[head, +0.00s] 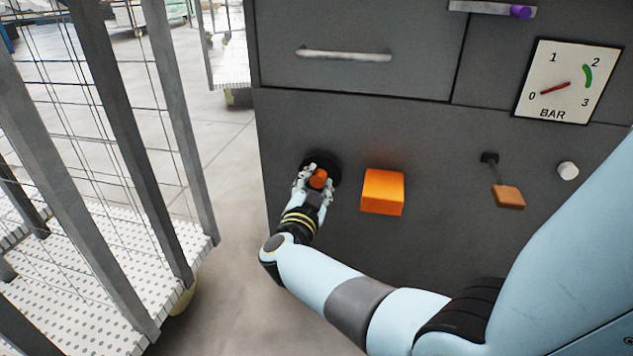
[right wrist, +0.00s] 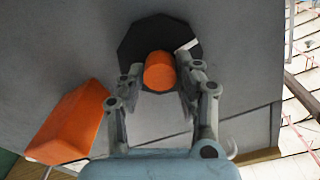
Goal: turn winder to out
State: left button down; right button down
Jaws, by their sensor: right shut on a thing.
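The winder (head: 319,178) is an orange knob on a dark disc, low on the left of the grey cabinet front in the head view. In the right wrist view the orange knob (right wrist: 159,71) stands out from the black disc (right wrist: 142,38), which has a white mark at its right. My right gripper (head: 315,180) reaches it from below, with its fingers on both sides of the knob. In the right wrist view my right gripper (right wrist: 160,76) is shut on the knob. Any labels by the disc cannot be read. My left gripper is not in view.
An orange block (head: 382,191) sticks out just right of the winder. Further right are a lever with an orange-brown handle (head: 508,196), a white knob (head: 568,170) and a gauge (head: 567,82). A wire cage cart (head: 95,270) stands at the left, with bare floor between.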

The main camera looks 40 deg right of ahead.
jog(key=shift+f+m, duration=0.1)
jog(key=shift+m, duration=0.5)
jog(key=c, duration=0.9)
grip_release()
jog(key=shift+c, duration=0.2)
notch_tip(320, 180, up, 10)
jog(key=shift+r, duration=0.1)
